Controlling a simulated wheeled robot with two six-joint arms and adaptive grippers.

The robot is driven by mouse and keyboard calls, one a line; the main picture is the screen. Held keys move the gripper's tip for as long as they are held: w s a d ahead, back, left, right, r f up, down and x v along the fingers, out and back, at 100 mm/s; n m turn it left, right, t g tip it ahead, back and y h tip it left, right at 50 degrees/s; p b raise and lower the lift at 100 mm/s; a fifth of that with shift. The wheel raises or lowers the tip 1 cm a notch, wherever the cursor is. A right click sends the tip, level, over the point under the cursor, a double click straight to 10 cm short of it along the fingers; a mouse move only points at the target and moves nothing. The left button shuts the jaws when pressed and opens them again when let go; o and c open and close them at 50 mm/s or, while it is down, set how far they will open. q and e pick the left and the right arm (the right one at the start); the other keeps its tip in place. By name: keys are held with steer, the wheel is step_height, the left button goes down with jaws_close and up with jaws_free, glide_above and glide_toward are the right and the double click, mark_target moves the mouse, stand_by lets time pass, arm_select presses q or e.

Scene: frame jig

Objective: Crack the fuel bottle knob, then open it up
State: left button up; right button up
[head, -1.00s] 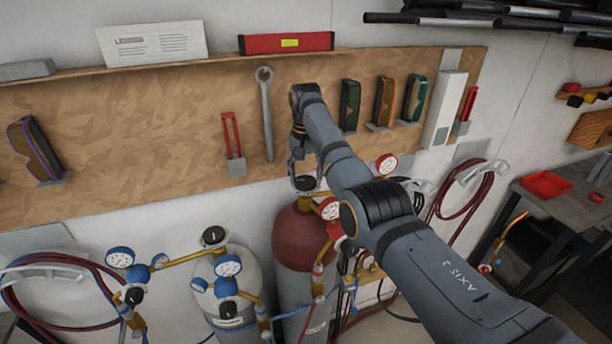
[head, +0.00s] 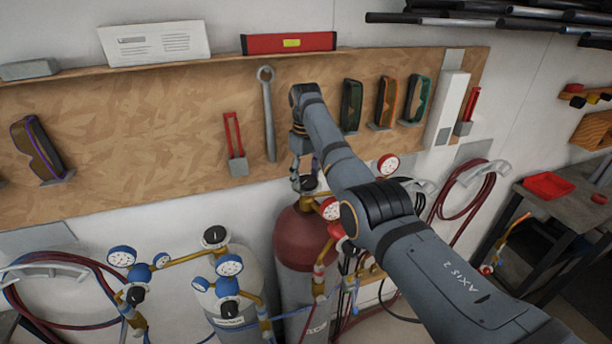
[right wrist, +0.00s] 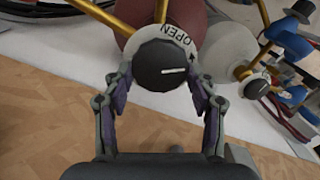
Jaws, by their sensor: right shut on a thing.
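The fuel bottle (head: 298,240) is a dark red cylinder with a grey lower body, standing against the wall below the pegboard. Its black knob (right wrist: 160,66) sits on top, with a white ring marked OPEN and an arrow around it. A white line marks the knob's face. My right gripper (head: 306,178) comes down over the bottle top. In the right wrist view my right gripper (right wrist: 165,76) has its two fingers on either side of the knob, shut on it. Gauges and a brass regulator are fixed beside the knob. My left gripper is not in view.
A grey-white cylinder (head: 242,268) with its own black knob and blue gauges stands to the left. Hoses hang on both sides. A wooden tool board (head: 150,130) with a wrench (head: 267,115) and goggles is close behind my gripper. A workbench is at right.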

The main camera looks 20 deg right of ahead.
mark_target(305, 180)
steer(key=n, duration=0.6)
steer(key=shift+a+r, duration=0.1)
steer(key=n, duration=0.5)
steer(key=shift+s, duration=0.1)
steer(key=shift+n, duration=0.5)
steer(key=o, duration=1.1)
steer(key=shift+o, duration=0.2)
step_height(305, 180, up, 8)
steer(key=shift+s+f, duration=0.1)
steer(key=shift+f, duration=0.15)
steer(key=shift+f, duration=0.1)
